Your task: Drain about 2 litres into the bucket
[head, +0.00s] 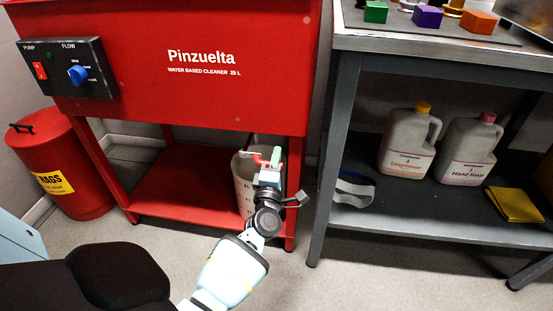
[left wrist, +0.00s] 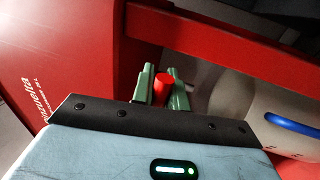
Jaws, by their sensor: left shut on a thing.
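The red Pinzuelta parts washer (head: 215,75) stands at the left in the head view. A pale bucket (head: 243,188) is under its right end, partly hidden by my left arm. It also shows in the left wrist view (left wrist: 232,105) with a blue band on its side. My left gripper (head: 272,160) is in front of and above the bucket. Its green fingers are shut on a red handle (left wrist: 162,88), seen between them in the left wrist view. I cannot see liquid flowing or the level in the bucket. My right gripper is not in view.
A pump and flow panel (head: 68,70) with a blue knob is on the washer's left. A red rags bin (head: 65,165) stands at far left. A grey workbench (head: 425,48) at right holds Degreaser (head: 408,145) and Hand Soap (head: 468,152) jugs on its lower shelf.

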